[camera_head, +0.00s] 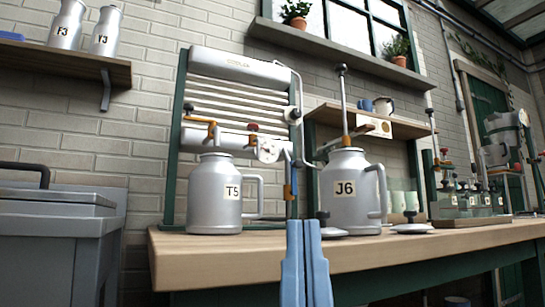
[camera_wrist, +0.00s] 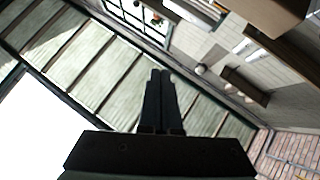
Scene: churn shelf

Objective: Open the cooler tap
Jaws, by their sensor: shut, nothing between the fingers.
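The cooler (camera_head: 238,68), a pale ribbed panel in a green frame, stands at the back of the bench in the head view. An orange lever (camera_head: 200,120), apparently the tap handle, sits at its lower left above the churn marked T5 (camera_head: 212,195). A red knob (camera_head: 253,127) and a round dial (camera_head: 268,150) are at its lower right. My gripper (camera_head: 304,224) has blue fingers pointing up, shut and empty, in front of the bench edge, below and right of the lever and apart from it. In the wrist view my fingers (camera_wrist: 160,75) appear dark and together; the cooler cannot be made out there.
A wooden bench (camera_head: 420,245) runs across the view. The churn marked J6 (camera_head: 347,190) stands right of T5, with dark-knobbed lids near it. Glass jars (camera_head: 478,200) stand farther right. A grey metal box (camera_head: 55,225) is at left. A shelf (camera_head: 330,45) hangs above.

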